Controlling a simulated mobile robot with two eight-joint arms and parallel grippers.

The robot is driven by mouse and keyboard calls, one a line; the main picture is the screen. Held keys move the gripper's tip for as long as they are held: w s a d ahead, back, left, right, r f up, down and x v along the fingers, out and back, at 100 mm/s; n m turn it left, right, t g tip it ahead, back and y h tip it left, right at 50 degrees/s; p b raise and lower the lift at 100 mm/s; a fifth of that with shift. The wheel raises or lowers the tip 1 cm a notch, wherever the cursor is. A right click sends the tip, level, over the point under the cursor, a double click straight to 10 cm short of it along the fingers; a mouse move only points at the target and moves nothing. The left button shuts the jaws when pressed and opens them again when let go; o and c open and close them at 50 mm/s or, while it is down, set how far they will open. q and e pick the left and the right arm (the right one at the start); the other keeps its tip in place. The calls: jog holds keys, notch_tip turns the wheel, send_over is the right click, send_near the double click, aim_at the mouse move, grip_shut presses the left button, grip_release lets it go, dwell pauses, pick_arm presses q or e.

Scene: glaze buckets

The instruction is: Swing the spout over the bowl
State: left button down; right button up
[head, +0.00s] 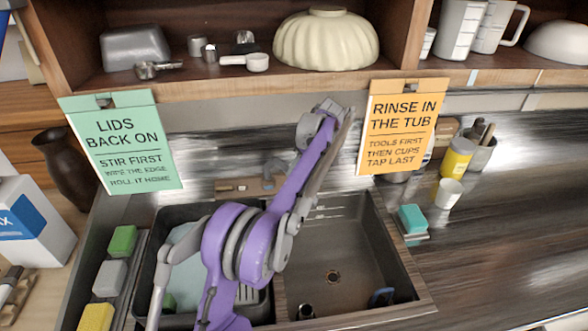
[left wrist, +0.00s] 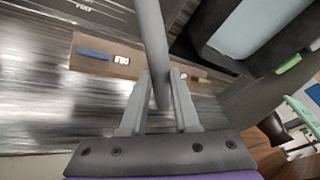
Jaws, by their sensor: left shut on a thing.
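The grey spout (left wrist: 153,40) is a round tube that runs up the left wrist view. My left gripper (left wrist: 161,88) has its fingers on either side of it and is shut on it. In the head view my purple arm covers the gripper and most of the spout. The tap's base (head: 268,182) stands on a brown plate (head: 236,188) behind the sink. My right gripper is not in view.
The right basin (head: 345,240) is mostly open, with small dark items near its front. A green sign (head: 122,140) and an orange sign (head: 402,125) hang below the shelf. Sponges (head: 123,240) line the left side. A white cup (head: 447,193) stands on the right counter.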

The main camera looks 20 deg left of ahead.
pick_arm(q)
jog(key=c, duration=0.7)
grip_release()
jog(key=shift+o, duration=0.2)
